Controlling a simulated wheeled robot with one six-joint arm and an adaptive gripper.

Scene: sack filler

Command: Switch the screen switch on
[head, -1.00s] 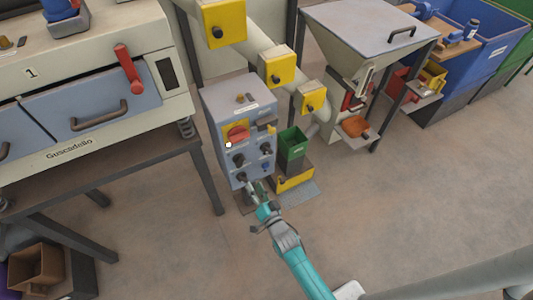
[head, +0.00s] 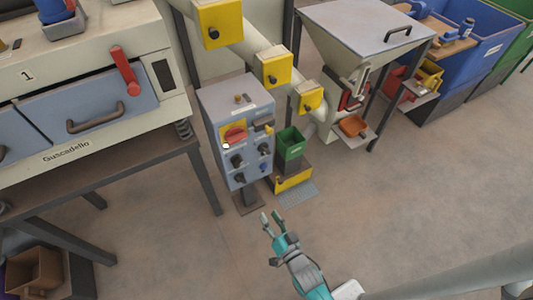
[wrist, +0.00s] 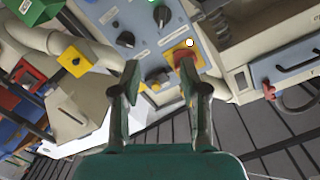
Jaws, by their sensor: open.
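A grey-blue control box (head: 238,112) stands on a post in the middle of the head view. Its front carries several black knobs, such as the lower left one (head: 239,179), and a red rotary knob (head: 234,134) on a yellow plate. The labels are too small to read, so I cannot tell which is the screen switch. My gripper (head: 271,217) is open and empty, below and in front of the box, touching nothing. The wrist view shows the box (wrist: 150,52) upside down beyond my open fingers, with a black knob (wrist: 126,39) and the red knob (wrist: 184,59).
A green bin (head: 290,145) stands right of the box above a yellow-fronted base. A bench with a grey-blue-drawered machine (head: 103,108) is at the left. A hopper (head: 352,60) stands at the back right. The floor (head: 400,200) at the right is clear.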

